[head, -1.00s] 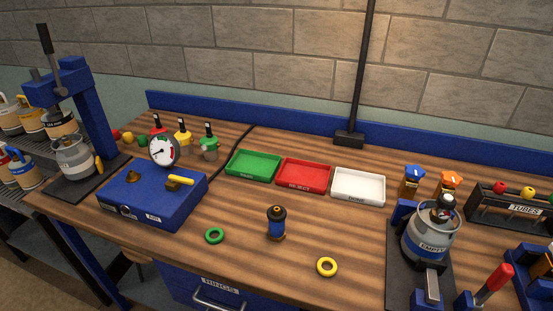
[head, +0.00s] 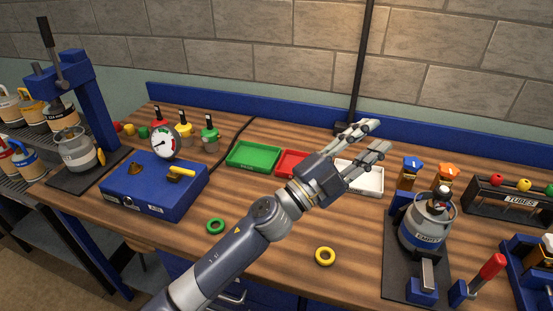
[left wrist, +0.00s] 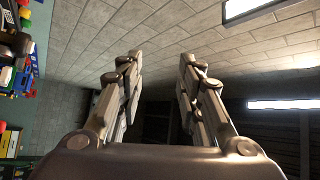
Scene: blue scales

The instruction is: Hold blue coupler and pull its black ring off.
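My left gripper (head: 378,136) is open and empty, raised over the back of the bench in front of the white tray. It also shows in the left wrist view (left wrist: 160,60), its two fingers apart with only wall and ceiling lights beyond them. The blue coupler, a small upright blue body with a brown top, stood mid-bench in the earlier head view; my left forearm now covers that spot. Its black ring cannot be made out. My right gripper is not in view.
Green (head: 254,156), red (head: 290,162) and white (head: 372,181) trays stand behind. A blue gauge box (head: 150,190) is left; a clamped canister (head: 426,228) and a tube rack (head: 512,203) are right.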

